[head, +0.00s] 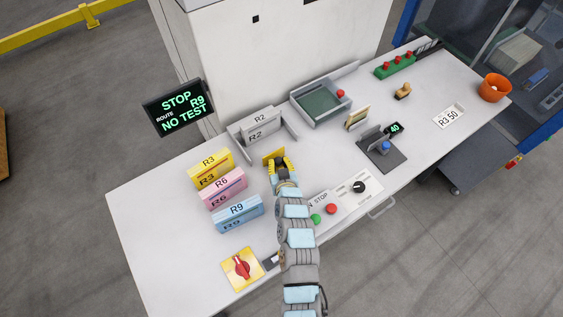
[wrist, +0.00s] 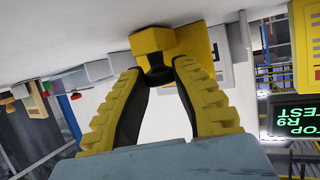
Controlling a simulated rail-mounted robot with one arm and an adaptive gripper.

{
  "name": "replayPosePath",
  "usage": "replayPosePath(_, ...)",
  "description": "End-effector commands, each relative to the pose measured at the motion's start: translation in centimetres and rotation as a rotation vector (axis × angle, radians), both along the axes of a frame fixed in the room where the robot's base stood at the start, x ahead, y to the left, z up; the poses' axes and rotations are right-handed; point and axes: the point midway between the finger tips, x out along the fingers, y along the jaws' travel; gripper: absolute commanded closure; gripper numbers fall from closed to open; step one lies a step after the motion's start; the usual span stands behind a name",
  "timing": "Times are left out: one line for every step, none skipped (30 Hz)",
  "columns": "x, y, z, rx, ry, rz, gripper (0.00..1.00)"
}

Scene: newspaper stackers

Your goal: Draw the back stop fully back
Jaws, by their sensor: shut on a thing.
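A small yellow block with a black knob, seemingly the back stop (wrist: 152,39), stands on the white bench top in front of the grey R2 holder (head: 262,122). In the head view my gripper (head: 281,165) reaches over the bench to it and hides part of it. In the wrist view the yellow and black fingers of my gripper (wrist: 158,74) close in on the black knob from both sides. The gripper is shut on this knob. The exact contact is partly hidden by the fingertips.
The yellow R3 (head: 211,169), pink R6 (head: 224,188) and blue R9 (head: 238,213) blocks stand left of my gripper. A button panel (head: 345,198) lies to the right, a green-floored tray (head: 318,104) behind. A dark plate with a blue knob (head: 385,145) is farther right.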

Motion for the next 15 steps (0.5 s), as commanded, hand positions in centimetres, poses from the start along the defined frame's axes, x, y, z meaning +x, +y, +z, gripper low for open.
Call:
replayPosePath(0.43,-0.03,1.06,0.001,-0.02,-0.002,1.0)
replayPosePath(0.43,-0.03,1.06,0.001,-0.02,-0.002,1.0)
replayPosePath(0.42,-0.03,1.07,0.001,-0.021,-0.002,1.0)
replayPosePath(0.43,-0.03,1.08,0.001,-0.021,-0.002,0.68)
replayPosePath(0.42,-0.04,1.05,0.001,-0.02,-0.002,0.59)
replayPosePath(0.38,-0.04,0.96,0.002,-0.019,-0.002,0.58)
replayPosePath(0.35,-0.04,0.89,0.002,-0.017,-0.001,0.58)
replayPosePath(0.32,-0.04,0.81,0.001,-0.016,-0.001,0.58)
replayPosePath(0.28,-0.04,0.71,0.001,-0.014,-0.001,0.58)
replayPosePath(0.26,-0.04,0.64,0.001,-0.012,-0.001,0.58)
replayPosePath(0.24,-0.04,0.59,0.001,-0.011,-0.002,0.58)
replayPosePath(0.21,-0.04,0.53,0.001,-0.01,-0.002,0.58)
replayPosePath(0.2,-0.03,0.5,0.001,-0.01,-0.002,0.58)
replayPosePath(0.17,-0.04,0.46,0.001,-0.009,-0.001,0.58)
replayPosePath(0.1,-0.05,0.43,0.001,-0.008,-0.001,0.58)
